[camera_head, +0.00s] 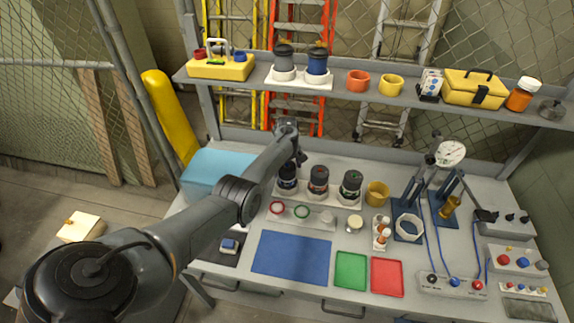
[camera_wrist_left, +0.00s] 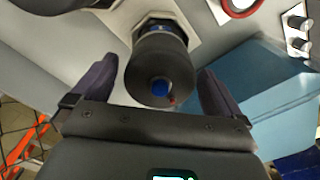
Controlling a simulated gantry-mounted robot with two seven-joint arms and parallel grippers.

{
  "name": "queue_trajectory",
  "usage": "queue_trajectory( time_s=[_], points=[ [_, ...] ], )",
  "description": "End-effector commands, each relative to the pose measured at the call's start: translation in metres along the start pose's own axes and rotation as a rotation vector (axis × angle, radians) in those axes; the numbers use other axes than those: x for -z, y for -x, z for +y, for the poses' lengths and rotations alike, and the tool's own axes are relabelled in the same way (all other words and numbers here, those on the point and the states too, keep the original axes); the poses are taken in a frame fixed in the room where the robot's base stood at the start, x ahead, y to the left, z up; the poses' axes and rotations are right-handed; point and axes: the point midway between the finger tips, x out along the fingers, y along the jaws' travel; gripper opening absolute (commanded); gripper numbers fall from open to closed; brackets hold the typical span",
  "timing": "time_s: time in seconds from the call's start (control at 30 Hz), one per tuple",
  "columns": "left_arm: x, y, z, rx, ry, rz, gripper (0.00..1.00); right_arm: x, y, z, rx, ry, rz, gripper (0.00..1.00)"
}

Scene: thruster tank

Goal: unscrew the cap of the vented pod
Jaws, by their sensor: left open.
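Three dark-capped pods stand in white holders on the bench: one with blue (camera_head: 288,183), one with red (camera_head: 318,179) and one with green (camera_head: 351,184). I cannot tell from the frames which is the vented one. My left gripper (camera_head: 298,158) is at the leftmost pod, its fingers partly hidden by the arm. In the left wrist view the gripper (camera_wrist_left: 157,72) is open, with one finger on each side of a dark round cap (camera_wrist_left: 145,75) with a blue centre and small red mark. The fingers look apart from the cap. My right gripper is not in view.
A light blue box (camera_head: 215,172) stands left of the pods. The shelf (camera_head: 430,103) above holds two more pods, cups and toolboxes.

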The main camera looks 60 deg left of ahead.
Motion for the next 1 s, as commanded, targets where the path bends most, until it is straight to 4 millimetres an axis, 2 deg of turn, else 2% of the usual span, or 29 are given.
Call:
queue_trajectory(
  time_s=[0.17, 0.5, 0.53, 0.7, 1.0],
  points=[
    [0.0002, 0.0003, 0.0000, 0.000, 0.000, 0.000, 1.00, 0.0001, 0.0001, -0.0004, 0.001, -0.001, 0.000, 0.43],
    [0.0003, 0.0004, 0.0000, 0.000, 0.001, 0.000, 0.49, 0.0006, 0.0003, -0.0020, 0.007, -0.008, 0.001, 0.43],
    [0.0003, 0.0003, -0.0001, 0.000, 0.001, 0.000, 0.76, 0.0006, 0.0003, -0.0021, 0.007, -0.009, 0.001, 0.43],
    [0.0003, 0.0004, -0.0001, 0.000, 0.001, 0.000, 0.51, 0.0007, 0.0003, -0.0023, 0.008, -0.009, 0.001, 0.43],
    [0.0000, 0.0004, 0.0005, -0.001, 0.056, 0.000, 0.51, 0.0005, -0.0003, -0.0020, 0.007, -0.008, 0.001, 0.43]
  ],
)
